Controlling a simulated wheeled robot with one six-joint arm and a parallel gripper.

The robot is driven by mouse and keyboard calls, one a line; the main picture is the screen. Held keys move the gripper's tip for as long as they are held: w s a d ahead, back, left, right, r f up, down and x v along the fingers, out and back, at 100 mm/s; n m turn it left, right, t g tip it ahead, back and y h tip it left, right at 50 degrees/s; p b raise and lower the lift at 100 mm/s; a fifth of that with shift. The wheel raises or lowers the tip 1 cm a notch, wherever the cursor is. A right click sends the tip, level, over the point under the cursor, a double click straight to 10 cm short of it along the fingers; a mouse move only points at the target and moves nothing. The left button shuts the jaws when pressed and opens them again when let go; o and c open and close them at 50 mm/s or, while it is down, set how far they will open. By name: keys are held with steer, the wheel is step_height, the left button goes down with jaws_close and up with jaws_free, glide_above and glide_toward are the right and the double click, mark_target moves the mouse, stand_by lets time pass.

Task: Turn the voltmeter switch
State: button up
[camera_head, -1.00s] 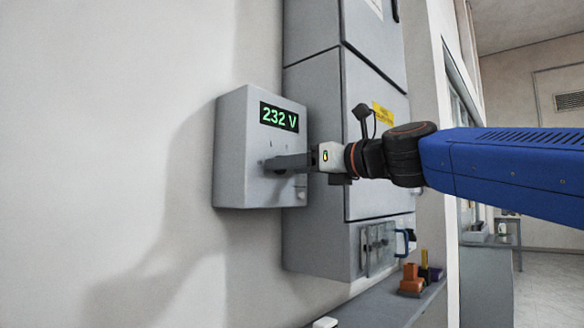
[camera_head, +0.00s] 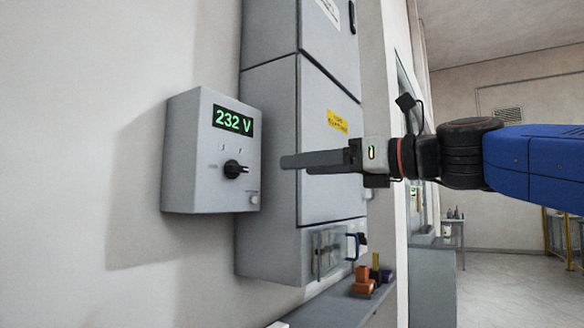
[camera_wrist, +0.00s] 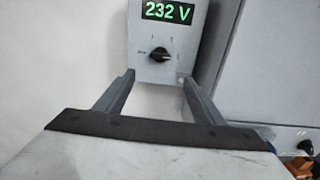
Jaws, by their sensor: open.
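The voltmeter is a grey wall box (camera_head: 190,150) with a green "232 V" display (camera_head: 233,121). Its black rotary switch (camera_head: 235,170) sits below the display, with its pointer towards the right. My gripper (camera_head: 295,167) is open and empty, to the right of the switch and apart from it. In the wrist view the switch (camera_wrist: 159,54) shows beyond and between the two fingers (camera_wrist: 155,82), with the display (camera_wrist: 168,11) above it. Small marks around the switch are too blurred to read.
A tall grey cabinet (camera_head: 275,110) with a yellow label (camera_head: 337,121) stands right behind my fingers. The wall left of the voltmeter is bare.

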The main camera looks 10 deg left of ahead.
steer(key=shift+s+d, duration=0.25)
steer(key=shift+d, duration=0.4)
steer(key=s+d+f+n+h, duration=0.1)
steer(key=d+f+n+h, duration=0.4)
steer(key=f, duration=0.6)
steer(key=s+d+f+n+h, duration=0.1)
steer(key=d+f+n, duration=0.2)
steer(key=d+f, duration=0.55)
steer(key=s+d+f+n+h, duration=0.1)
steer(key=d+f+n+h, duration=0.25)
steer(key=f, duration=0.95)
steer(key=s+d+f+n+g+h, duration=0.1)
steer(key=s+d+f+n+h, duration=0.2)
steer(key=s+d+f+n, duration=0.2)
steer(key=s+d+f+n+g+h, duration=0.1)
steer(key=s+d+f+n+h, duration=0.3)
steer(key=d+f, duration=0.8)
step_height(320, 180, down, 7)
steer(key=s+n, duration=0.2)
steer(key=shift+s+d+f, duration=0.15)
steer(key=shift+s+f, duration=0.05)
steer(key=shift+s, duration=0.2)
